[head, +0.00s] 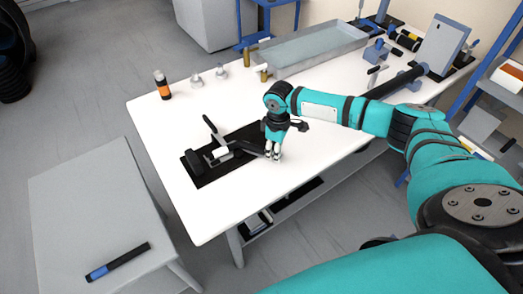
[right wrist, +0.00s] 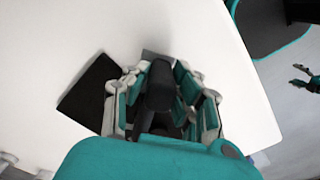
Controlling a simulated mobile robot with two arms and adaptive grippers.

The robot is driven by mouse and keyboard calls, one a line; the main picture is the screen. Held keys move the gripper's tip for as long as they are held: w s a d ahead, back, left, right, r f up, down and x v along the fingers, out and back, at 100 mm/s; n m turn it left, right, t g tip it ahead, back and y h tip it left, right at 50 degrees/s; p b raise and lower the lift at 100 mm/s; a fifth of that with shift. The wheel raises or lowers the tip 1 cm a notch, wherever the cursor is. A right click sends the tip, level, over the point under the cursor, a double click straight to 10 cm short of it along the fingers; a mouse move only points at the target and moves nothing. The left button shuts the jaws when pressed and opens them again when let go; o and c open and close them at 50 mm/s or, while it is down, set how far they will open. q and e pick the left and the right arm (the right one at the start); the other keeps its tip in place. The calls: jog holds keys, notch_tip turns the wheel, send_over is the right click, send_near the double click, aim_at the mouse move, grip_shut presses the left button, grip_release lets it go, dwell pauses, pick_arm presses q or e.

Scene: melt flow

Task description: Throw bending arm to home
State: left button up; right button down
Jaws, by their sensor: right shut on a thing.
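The bending fixture sits on a black base plate (head: 207,172) near the left part of the white table. It has a black block at its left end, a light clamp in the middle and an upright black lever (head: 213,127). Its black bending arm (head: 246,146) reaches right to my right gripper (head: 273,152). The right gripper points down at the table and is shut on this arm's end. In the right wrist view the dark arm end (right wrist: 160,88) lies between the fingers. The plate's edge also shows there (right wrist: 92,95). My left gripper does not show in the head view.
An orange-banded dark bottle (head: 162,85) and small metal pieces stand at the table's far left. A grey water tray (head: 308,50) lies behind. A grey side table (head: 95,215) holds a blue and black tool (head: 117,262).

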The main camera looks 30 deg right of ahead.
dwell(0.4)
jog(key=w+d+n+b, duration=0.1)
jog(key=w+d+n, duration=0.1)
jog(key=n, duration=0.1)
jog(key=shift+w+d+f, duration=0.1)
jog(key=shift+w+d, duration=0.15)
jog(key=shift+w+d+n, duration=0.15)
jog(key=shift+w+n, duration=0.05)
jog(key=shift+n, duration=0.1)
jog(key=shift+b, duration=0.3)
jog(key=w+n+b, duration=0.1)
jog(key=w+d+n+b, duration=0.1)
jog(key=shift+w+d+f+n+b, duration=0.1)
jog(key=shift+w+d+n+b, duration=0.1)
jog(key=shift+w+n+b, duration=0.15)
jog(key=shift+w+d+n, duration=0.2)
jog(key=shift+w+n, duration=0.25)
jog(key=shift+w, duration=0.05)
